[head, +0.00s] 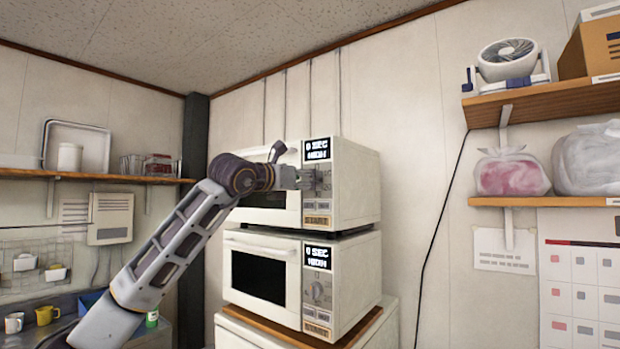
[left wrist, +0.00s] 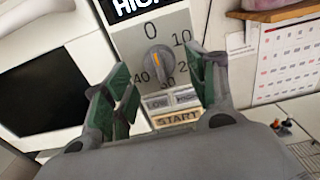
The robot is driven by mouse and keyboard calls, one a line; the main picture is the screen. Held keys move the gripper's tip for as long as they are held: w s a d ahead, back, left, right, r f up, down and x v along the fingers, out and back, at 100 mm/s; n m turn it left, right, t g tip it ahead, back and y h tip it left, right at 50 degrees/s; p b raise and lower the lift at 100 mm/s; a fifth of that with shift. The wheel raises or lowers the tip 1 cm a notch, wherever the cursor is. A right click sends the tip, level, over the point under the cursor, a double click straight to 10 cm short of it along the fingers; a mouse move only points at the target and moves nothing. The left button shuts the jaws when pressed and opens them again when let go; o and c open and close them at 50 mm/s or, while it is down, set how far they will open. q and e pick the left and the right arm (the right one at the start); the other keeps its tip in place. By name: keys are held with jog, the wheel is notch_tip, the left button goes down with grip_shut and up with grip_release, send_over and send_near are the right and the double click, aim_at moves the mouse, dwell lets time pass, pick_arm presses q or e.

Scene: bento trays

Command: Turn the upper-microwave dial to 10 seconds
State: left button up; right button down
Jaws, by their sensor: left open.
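The upper microwave (head: 357,186) is white and stands on top of a second one. Its display (head: 317,149) reads "0 SEC HIGH". Its grey round dial (left wrist: 159,60) shows in the left wrist view, with an orange mark near the top, toward the 0, and numbers around it; the 10 is to its upper right. My left gripper (head: 305,178) is in front of the upper control panel and hides the dial in the head view. In the left wrist view its green-padded fingers (left wrist: 164,88) are open, one on each side of the dial, with nothing between them. My right gripper is not in view.
The lower microwave (head: 331,284) is directly below, also reading "0 SEC", on a wooden board (head: 368,326). Wooden shelves (head: 540,103) are on the right wall, with a fan (head: 507,58) and bags. A left shelf (head: 100,177) holds trays and baskets.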

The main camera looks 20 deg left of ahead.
aim_at(314, 180)
pick_arm(q)
jog(key=shift+p+x, duration=0.35)
jog(key=shift+x, duration=1)
jog(key=c, duration=1)
jog(key=shift+m, duration=0.4)
jog(key=m, duration=1)
jog(key=shift+a+r+m, duration=0.1)
jog(key=shift+m, duration=0.3)
